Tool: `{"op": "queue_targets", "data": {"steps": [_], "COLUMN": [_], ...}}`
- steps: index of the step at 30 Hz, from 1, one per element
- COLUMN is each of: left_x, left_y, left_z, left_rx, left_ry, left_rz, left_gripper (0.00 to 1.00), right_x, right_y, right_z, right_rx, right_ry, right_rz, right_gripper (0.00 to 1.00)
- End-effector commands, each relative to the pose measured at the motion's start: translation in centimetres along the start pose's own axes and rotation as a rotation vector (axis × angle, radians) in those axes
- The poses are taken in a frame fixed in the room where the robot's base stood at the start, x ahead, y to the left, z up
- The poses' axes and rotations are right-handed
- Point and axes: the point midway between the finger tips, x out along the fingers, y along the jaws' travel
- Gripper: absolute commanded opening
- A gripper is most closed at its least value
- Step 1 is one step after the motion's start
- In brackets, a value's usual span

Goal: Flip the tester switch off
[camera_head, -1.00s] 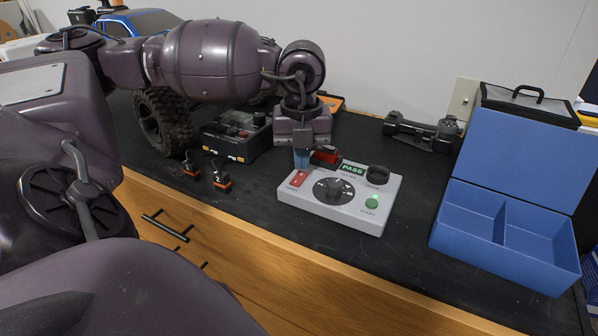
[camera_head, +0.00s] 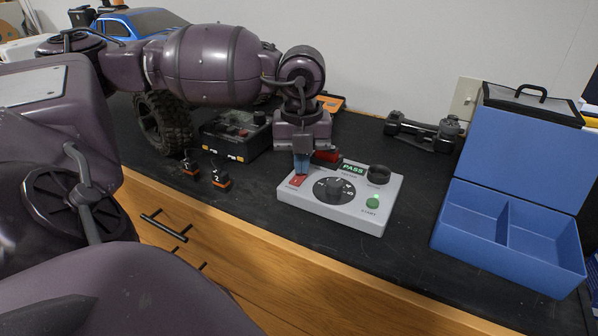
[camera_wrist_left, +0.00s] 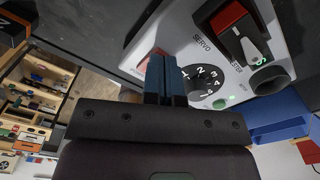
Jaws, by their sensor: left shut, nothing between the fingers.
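The light grey tester (camera_head: 318,209) sits on the dark bench, with a numbered dial, a green start button and a lit PASS display. Its red switch (camera_head: 296,182) is at the tester's left corner, partly hidden by my fingers. My left gripper (camera_head: 301,172) is shut and empty, its blue fingers pointing down at the switch. In the left wrist view the fingers (camera_wrist_left: 164,78) overlap the red switch (camera_wrist_left: 155,54); whether they touch it I cannot tell. The switch's exact tilt is hidden. My right gripper is not in view.
A red plug-like part (camera_head: 326,156) sits at the tester's back edge. Two small servos (camera_head: 221,180) stand left of it, and a dark box (camera_head: 236,138) behind them. An open blue case (camera_head: 478,232) is on the right. The bench between tester and case is clear.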

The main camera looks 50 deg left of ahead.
Motion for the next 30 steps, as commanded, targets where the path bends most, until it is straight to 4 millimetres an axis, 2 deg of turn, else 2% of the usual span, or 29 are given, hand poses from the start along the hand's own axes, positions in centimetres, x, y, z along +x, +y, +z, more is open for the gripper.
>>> {"op": "queue_targets", "data": {"steps": [17, 30], "left_x": [0.6, -1.9], "left_y": [0.0, 0.0], "left_z": [0.0, 0.0], "left_rx": [0.0, 0.0], "left_ry": [0.0, -0.002], "left_rz": [0.001, -0.002], "left_gripper": [0.0, 0.0], "right_x": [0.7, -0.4], "right_y": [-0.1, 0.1], "right_z": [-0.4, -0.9], "right_rx": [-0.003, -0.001], "right_ry": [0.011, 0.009], "right_rz": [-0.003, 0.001], "right_gripper": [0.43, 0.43]}}
